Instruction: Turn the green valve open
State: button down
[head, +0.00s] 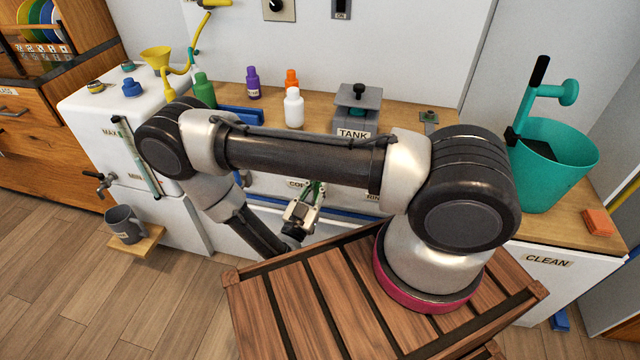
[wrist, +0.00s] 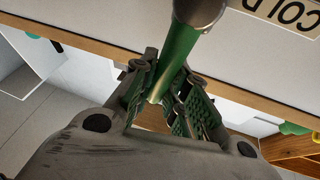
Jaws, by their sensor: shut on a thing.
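The green valve handle (wrist: 178,50) is a green bar coming from a grey metal fitting (wrist: 199,10), beside a label reading COLD (wrist: 285,12) in the wrist view. My gripper (wrist: 168,78) is shut on the handle, with one green-padded finger on each side of it. In the head view my gripper (head: 307,200) is low at the counter front, below a partly hidden label. Only a little green shows at its fingertips there, and my arm hides part of the counter front.
A TANK unit (head: 354,133) with a dark knob, a white bottle (head: 293,110) and a purple bottle (head: 253,84) stand on the counter. A teal bucket (head: 570,160) is at the right. A grey mug (head: 123,225) sits on a small shelf at the left. Open floor lies at the lower left.

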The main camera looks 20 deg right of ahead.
jog(key=shift+w+a+n+t+y, duration=0.15)
jog(key=shift+a+n+t, duration=0.1)
jog(key=shift+n, duration=0.3)
jog(key=shift+w+a+n+t+y, duration=0.15)
jog(key=shift+n+t, duration=0.1)
jog(key=shift+n, duration=0.3)
jog(key=c, duration=1.4)
grip_release()
notch_tip(320, 180, up, 10)
